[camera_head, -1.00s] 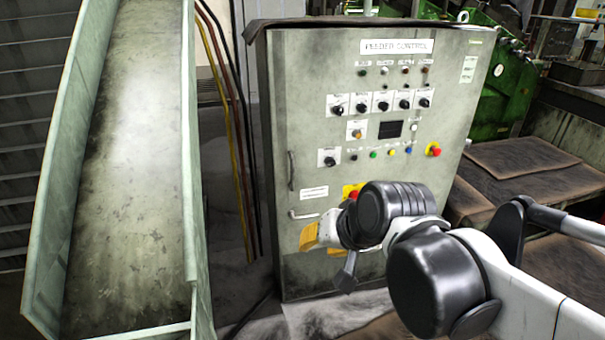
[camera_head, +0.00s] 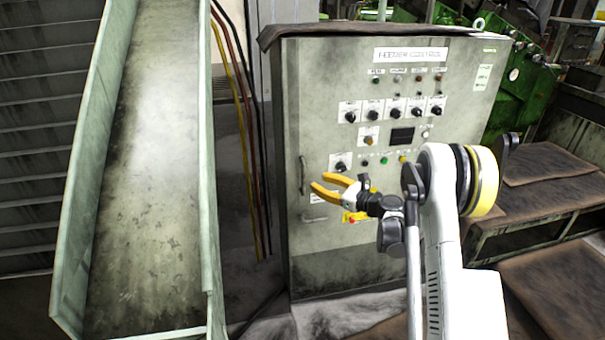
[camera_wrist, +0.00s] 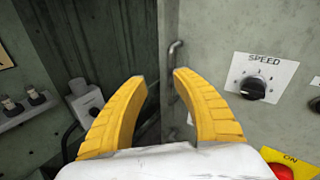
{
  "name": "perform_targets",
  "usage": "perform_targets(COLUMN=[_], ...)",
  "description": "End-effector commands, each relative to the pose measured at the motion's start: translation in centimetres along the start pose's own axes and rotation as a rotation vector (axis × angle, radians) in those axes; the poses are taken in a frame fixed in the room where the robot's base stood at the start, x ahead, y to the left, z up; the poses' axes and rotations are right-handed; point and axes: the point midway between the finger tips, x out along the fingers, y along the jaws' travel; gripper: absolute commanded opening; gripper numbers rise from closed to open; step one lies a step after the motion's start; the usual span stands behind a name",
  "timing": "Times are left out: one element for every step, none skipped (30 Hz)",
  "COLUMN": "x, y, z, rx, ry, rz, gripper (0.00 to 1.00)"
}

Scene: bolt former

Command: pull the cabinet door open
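The grey cabinet door (camera_head: 345,255) is labelled feeder control and looks closed. A vertical bar handle (camera_head: 303,175) stands near its left edge. It also shows in the wrist view (camera_wrist: 176,50), with its lower part partly hidden by my right finger. My gripper (camera_head: 318,181) is in front of the door, its yellow fingers pointing left towards the handle. In the wrist view my gripper (camera_wrist: 160,76) is open, with nothing held between the fingers. The handle lies beyond the fingertips, nearer the right one. Contact is not visible.
Knobs and lamps, including a speed knob (camera_wrist: 253,87), cover the door. A metal chute (camera_head: 150,180) stands to the left, with cables (camera_head: 240,130) between. Brown-topped benches (camera_head: 545,175) are at right.

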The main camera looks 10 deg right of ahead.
Motion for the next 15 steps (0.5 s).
perform_targets(x=[-0.2, -0.3, -0.4, -0.5, -0.6, -0.6, -0.4, -0.3, 0.1, 0.5, 0.9, 1.6, 2.2, 2.8, 3.6], y=[-0.7, -0.9, -1.1, -1.2, -1.3, -1.4, -1.4, -1.4, -1.5, -1.5, -1.5, -1.5, -1.4, -1.5, -1.5], z=[-1.1, -1.6, -2.1, -2.5, -2.7, -2.9, -3.0, -3.1, -3.2, -3.2, -3.1, -3.1, -3.1, -3.0, -3.0], rx=[0.054, 0.084, 0.115, 0.135, 0.149, 0.163, 0.17, 0.174, 0.176, 0.176, 0.176, 0.175, 0.175, 0.174, 0.174], ry=[-0.027, -0.041, -0.058, -0.067, -0.075, -0.082, -0.085, -0.087, -0.088, -0.088, -0.088, -0.087, -0.087, -0.087, -0.087], rz=[-0.013, -0.018, -0.023, -0.026, -0.028, -0.029, -0.03, -0.03, -0.03, -0.03, -0.03, -0.029, -0.028, -0.028, -0.029], gripper=[0.34, 0.34, 0.34, 0.34, 0.34, 0.34, 0.34, 0.34, 0.34, 0.34, 0.34, 0.34, 0.34, 0.34, 0.34])
